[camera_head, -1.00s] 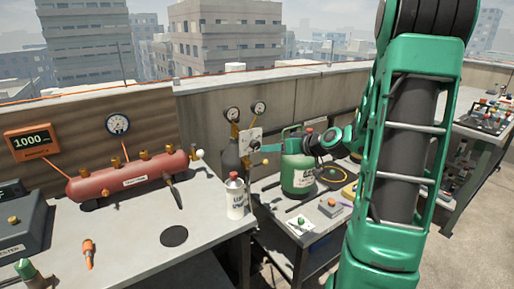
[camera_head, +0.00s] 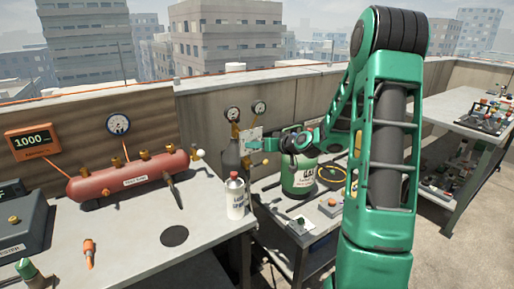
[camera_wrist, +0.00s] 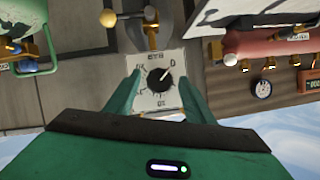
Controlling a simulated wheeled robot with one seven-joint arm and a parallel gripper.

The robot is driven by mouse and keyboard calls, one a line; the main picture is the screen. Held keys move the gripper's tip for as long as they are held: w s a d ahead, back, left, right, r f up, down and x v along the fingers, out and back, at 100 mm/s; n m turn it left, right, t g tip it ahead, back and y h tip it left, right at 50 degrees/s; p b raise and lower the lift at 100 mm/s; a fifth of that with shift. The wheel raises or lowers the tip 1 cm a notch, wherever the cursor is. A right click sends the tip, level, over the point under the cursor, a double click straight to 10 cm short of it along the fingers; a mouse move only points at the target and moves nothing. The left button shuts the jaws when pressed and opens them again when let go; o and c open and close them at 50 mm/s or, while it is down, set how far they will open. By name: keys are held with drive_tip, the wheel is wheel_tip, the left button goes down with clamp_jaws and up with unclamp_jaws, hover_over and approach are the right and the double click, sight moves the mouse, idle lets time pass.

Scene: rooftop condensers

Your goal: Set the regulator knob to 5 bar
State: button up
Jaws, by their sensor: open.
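The regulator knob (camera_wrist: 160,81) is black and round, on a white square dial plate (camera_wrist: 152,101) with markings around it, seen upside down in the wrist view. A pale pointer mark on the knob points to the picture's upper right; the small numerals are hard to read. In the head view the plate (camera_head: 252,133) is fixed at the parapet wall, and the knob is largely hidden behind my gripper (camera_head: 258,145). In the wrist view my gripper (camera_wrist: 160,78) is open, with one green finger on each side of the knob. I cannot tell whether they touch it.
Two gauges (camera_head: 259,107) sit above the plate, by a dark grey cylinder (camera_head: 231,158). A green canister (camera_head: 297,178) stands below my wrist. A white bottle (camera_head: 236,199) stands at the left bench's edge, near a red manifold tank (camera_head: 130,177).

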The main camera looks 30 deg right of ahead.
drive_tip(key=c, duration=1.1)
drive_tip(key=shift+o, duration=0.2)
drive_tip(key=m+y, duration=0.1)
drive_tip(key=m, duration=0.2)
drive_tip(key=m+t+y, duration=0.1)
drive_tip(key=m+y, duration=0.1)
drive_tip(key=m, duration=0.1)
drive_tip(key=f+m+t+y, duration=0.1)
drive_tip(key=m+y, duration=0.1)
drive_tip(key=m, duration=0.2)
drive_tip(key=shift+d, duration=0.35)
drive_tip(key=o, duration=1.1)
drive_tip(key=shift+c, duration=0.2)
